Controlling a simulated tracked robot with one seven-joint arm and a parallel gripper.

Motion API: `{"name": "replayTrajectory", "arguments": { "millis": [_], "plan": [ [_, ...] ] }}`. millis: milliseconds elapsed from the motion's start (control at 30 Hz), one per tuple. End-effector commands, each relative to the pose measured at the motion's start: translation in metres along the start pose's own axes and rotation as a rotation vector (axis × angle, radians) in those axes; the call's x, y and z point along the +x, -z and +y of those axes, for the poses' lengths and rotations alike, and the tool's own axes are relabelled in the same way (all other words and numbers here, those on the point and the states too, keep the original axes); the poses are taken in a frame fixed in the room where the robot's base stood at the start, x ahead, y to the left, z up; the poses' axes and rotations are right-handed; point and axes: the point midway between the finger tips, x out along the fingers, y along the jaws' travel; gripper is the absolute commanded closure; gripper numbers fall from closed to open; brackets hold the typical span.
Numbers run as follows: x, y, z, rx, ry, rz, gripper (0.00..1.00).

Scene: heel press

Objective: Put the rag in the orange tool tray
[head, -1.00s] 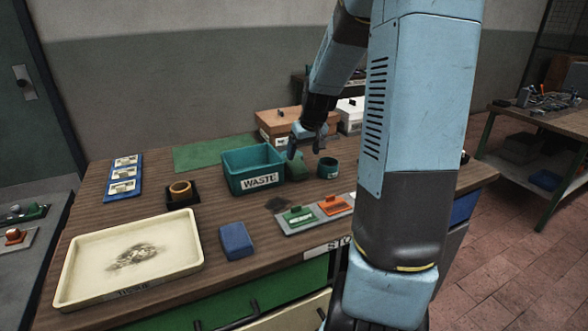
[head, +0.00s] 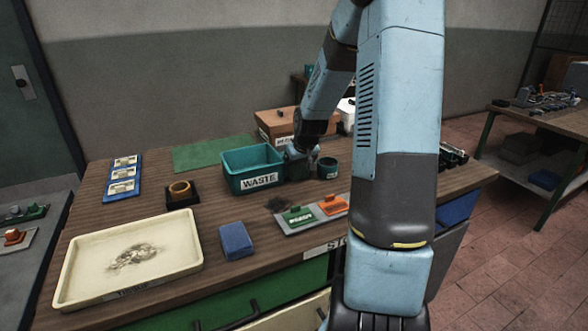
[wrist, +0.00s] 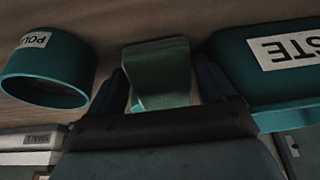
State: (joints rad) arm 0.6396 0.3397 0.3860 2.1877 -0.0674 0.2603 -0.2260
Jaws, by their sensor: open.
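My gripper (head: 301,158) is low over the bench between the teal WASTE bin and a small teal pot, partly hidden in the head view. The wrist view shows its open fingers (wrist: 161,88) on either side of a green piece (wrist: 160,72) with a bent top. I cannot tell whether they touch it, or whether it is the rag. A flat blue piece (head: 236,240) lies at the bench's front middle. No orange tray is recognizable; a small orange piece (head: 333,204) sits on a grey plate (head: 296,227) beside a green one.
The WASTE bin (head: 232,185) stands left of my gripper and the pot (head: 327,168) right of it. A cream tray (head: 80,255) with a grey smudge lies front left. A brown box (head: 270,124) stands behind. My arm covers the bench's right part.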

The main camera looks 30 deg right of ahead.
Motion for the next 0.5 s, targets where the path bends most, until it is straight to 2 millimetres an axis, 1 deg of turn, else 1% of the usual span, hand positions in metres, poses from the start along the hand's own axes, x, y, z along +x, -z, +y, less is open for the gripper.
{"name": "replayTrajectory", "arguments": {
  "millis": [233,267,500],
  "plan": [
    [0.0014,0.0002,-0.0001,0.0,0.0,0.001,0.17],
    [0.0014,0.0003,-0.0002,0.0,0.0,0.001,0.19],
    [0.0012,0.0003,-0.0004,0.0,0.0,0.001,0.42]
  ]
}}
